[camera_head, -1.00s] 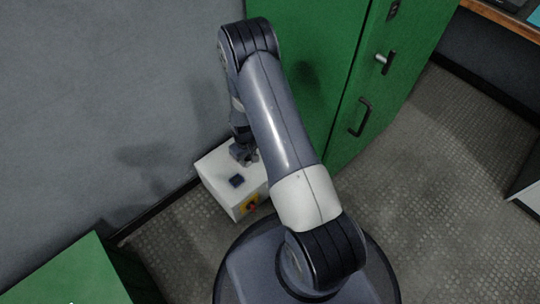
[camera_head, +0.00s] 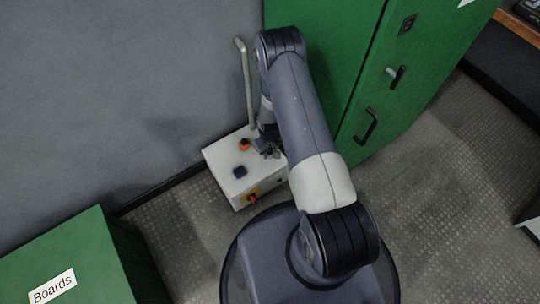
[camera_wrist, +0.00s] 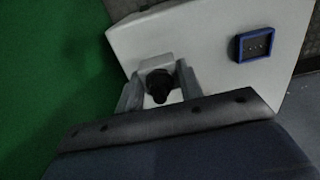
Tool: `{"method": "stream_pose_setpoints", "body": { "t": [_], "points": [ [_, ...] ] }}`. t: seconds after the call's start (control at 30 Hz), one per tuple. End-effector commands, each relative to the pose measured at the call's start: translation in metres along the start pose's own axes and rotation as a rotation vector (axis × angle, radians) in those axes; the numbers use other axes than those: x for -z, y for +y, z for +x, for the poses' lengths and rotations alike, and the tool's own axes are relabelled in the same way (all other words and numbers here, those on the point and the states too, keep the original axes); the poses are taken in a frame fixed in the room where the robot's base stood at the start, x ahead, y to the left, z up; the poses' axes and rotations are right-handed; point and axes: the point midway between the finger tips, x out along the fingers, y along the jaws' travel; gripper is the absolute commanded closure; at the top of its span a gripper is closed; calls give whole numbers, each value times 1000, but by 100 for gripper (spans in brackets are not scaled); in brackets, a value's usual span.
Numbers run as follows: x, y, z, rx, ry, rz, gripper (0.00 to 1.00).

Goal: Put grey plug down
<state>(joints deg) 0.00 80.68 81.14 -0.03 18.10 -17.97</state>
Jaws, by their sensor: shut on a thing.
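My gripper (camera_head: 268,150) is over the back right part of the top of a white box (camera_head: 225,160). In the wrist view its two fingers (camera_wrist: 158,76) stand on either side of a dark, rounded plug (camera_wrist: 159,88), which looks nearly black here. The gripper is shut on this plug. The white top (camera_wrist: 215,40) lies just beyond the fingertips; I cannot tell whether the plug touches it. The plug cannot be made out in the head view. A blue-framed square socket (camera_wrist: 254,45) is on the box top to the right, apart from the gripper; it also shows in the head view (camera_head: 240,171).
An orange knob (camera_head: 245,145) is on the box top beside my gripper, and a red switch (camera_head: 252,198) on its front. A grey pipe (camera_head: 246,85) rises behind. A green cabinet (camera_head: 325,60) stands close right. A green "Boards" box (camera_head: 90,250) is lower left.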

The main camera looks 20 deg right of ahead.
Motion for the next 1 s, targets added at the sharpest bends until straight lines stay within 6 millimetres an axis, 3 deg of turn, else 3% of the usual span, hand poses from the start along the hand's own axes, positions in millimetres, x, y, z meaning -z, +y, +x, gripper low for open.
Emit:
{"method": "stream_pose_setpoints", "body": {
  "t": [0.17,0.97,1.0],
  "points": [
    [-1,0,27,0,-2,0,100],
    [-1,0,39,0,-1,0,100],
    [-1,0,38,0,-1,0,62]
  ]
}}
